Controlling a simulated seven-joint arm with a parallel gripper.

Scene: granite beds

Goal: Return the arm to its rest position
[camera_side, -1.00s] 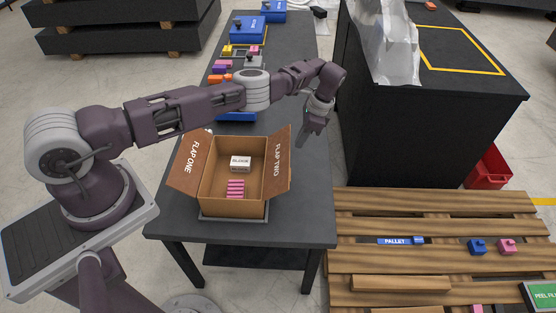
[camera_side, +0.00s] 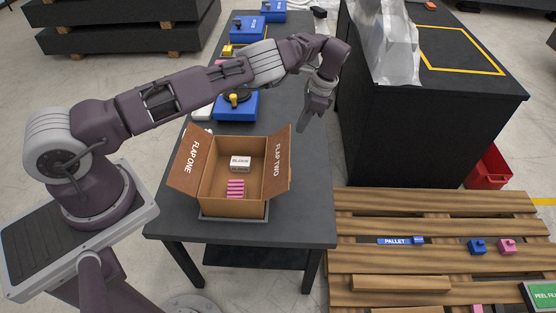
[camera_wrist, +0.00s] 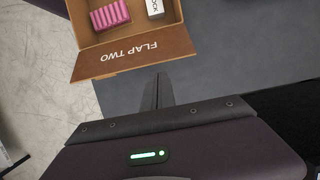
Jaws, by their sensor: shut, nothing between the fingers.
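My gripper (camera_side: 301,127) is shut and empty, pointing down above the right edge of the dark table (camera_side: 300,215). It is up and to the right of the open cardboard box (camera_side: 238,208), apart from it. In the wrist view its closed fingers (camera_wrist: 157,92) show beyond the flap marked FLAP TWO (camera_wrist: 135,56). The box holds a white piece marked BLOCK (camera_side: 240,161) and a pink ribbed piece (camera_side: 235,188); both also show in part in the wrist view. My arm reaches across above the table and hides part of its far half.
Other blue blocks (camera_side: 247,29) stand farther back. A black cabinet (camera_side: 430,120) with a crumpled plastic sheet (camera_side: 390,40) is close right of my gripper. A wooden pallet (camera_side: 440,262) lies at lower right.

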